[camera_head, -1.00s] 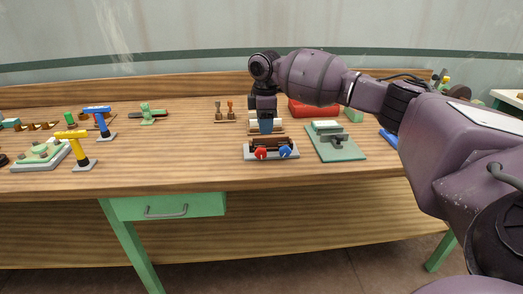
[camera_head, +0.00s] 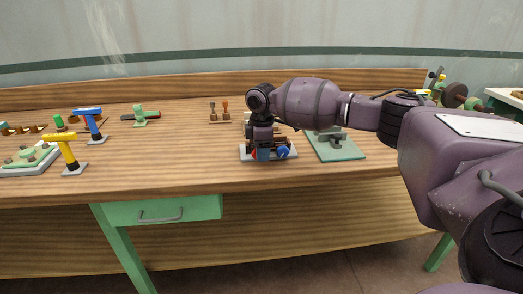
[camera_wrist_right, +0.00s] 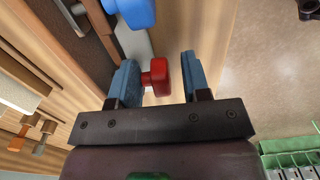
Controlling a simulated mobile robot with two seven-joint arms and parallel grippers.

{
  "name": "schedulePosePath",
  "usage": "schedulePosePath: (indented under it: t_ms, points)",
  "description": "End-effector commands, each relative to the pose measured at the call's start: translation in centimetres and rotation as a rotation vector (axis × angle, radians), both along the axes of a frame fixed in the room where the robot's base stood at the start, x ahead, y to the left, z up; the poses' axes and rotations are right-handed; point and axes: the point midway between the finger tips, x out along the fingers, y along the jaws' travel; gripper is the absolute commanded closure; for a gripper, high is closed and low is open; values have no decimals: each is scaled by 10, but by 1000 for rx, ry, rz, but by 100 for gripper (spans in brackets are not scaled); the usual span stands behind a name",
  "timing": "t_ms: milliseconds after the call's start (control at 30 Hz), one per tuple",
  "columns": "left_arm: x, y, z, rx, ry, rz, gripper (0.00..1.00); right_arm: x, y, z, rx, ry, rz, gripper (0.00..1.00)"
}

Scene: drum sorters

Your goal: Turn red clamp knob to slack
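The red clamp knob (camera_wrist_right: 160,77) lies between the two blue fingers of my right gripper (camera_wrist_right: 160,80) in the right wrist view. A gap shows between the knob and the right-hand finger; I cannot tell whether the left-hand finger touches it. The gripper is open. In the head view my right gripper (camera_head: 263,153) is down at the front of the clamp fixture (camera_head: 245,158) and hides most of the red knob. The blue knob (camera_head: 283,152) sits just right of it; it also shows at the top of the wrist view (camera_wrist_right: 135,12). My left gripper is out of view.
A green plate with a grey block (camera_head: 345,153) lies right of the fixture. Yellow (camera_head: 62,140) and blue (camera_head: 88,115) T-shaped tools stand at the left. The bench between the left tools and the fixture is clear.

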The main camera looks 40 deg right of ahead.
Motion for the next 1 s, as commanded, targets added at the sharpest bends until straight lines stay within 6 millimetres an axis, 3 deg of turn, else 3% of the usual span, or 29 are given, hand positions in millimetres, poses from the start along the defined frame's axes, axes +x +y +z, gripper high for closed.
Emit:
schedulePosePath:
  t_ms: [33, 300, 667, 1000]
  points:
    - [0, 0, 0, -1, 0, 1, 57, 0, 0, 0, 0, 0, 0, 63]
    - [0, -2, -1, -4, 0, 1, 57, 0, 0, 0, 0, 0, 0, 100]
    - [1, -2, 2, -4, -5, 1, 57, 1, 2, 3, -45, 26, 1, 100]
    - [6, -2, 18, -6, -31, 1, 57, 4, 7, 7, -254, 152, 1, 100]
